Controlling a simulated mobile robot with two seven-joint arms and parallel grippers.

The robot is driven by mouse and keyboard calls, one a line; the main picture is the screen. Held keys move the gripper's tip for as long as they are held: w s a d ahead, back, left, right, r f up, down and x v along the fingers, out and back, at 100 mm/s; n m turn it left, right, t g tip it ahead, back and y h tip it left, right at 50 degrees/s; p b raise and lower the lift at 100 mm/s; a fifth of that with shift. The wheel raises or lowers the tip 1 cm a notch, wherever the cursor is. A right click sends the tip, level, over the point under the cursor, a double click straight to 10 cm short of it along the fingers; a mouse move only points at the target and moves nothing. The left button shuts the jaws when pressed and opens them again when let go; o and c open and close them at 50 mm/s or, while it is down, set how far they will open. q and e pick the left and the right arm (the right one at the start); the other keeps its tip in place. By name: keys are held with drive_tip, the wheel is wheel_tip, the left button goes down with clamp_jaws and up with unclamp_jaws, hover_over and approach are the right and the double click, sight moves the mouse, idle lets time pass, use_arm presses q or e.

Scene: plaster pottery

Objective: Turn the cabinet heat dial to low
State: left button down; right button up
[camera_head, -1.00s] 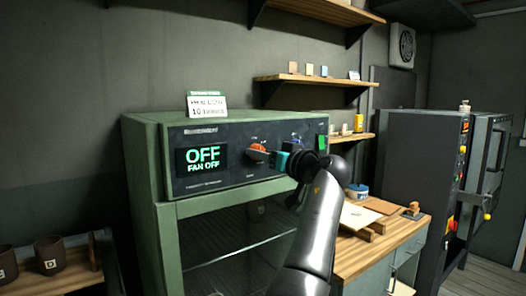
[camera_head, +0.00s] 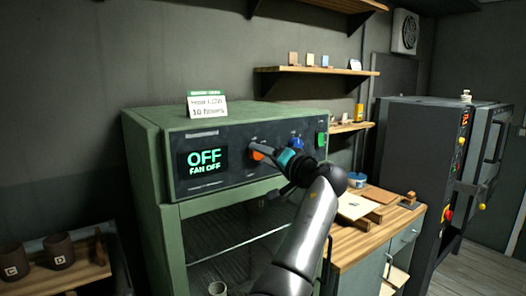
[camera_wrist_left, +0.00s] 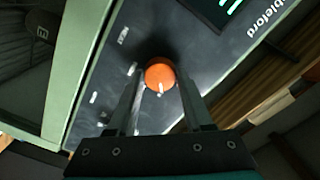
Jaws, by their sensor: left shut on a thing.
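The orange heat dial (camera_head: 256,152) is on the dark front panel (camera_head: 235,165) of the green cabinet (camera_head: 150,150). The cabinet's display (camera_head: 203,160) reads "OFF" and "FAN OFF". My left gripper (camera_head: 265,154) is at the dial, its fingers pointing at the panel. In the left wrist view the orange dial (camera_wrist_left: 160,74) sits between the two fingers, with a pale pointer mark towards its lower edge. The gripper is shut on the dial. A card (camera_head: 207,105) on the cabinet top reads "Heat LOW 10 hours". My right gripper is not in view.
A blue knob (camera_head: 296,144) and a green switch (camera_head: 321,139) are right of the dial, close to my gripper. A wooden worktop (camera_head: 350,253) stands right of the cabinet, with a dark kiln-like unit (camera_head: 415,160) beyond. Dark cups (camera_head: 60,251) stand at lower left.

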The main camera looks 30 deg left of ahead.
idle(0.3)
use_arm(q)
drive_tip(key=shift+c, duration=1.5)
unclamp_jaws()
drive_tip(key=b+v, duration=0.3)
drive_tip(key=v, duration=1.2)
drive_tip(key=shift+d, duration=0.15)
drive_tip(key=shift+f, duration=0.1)
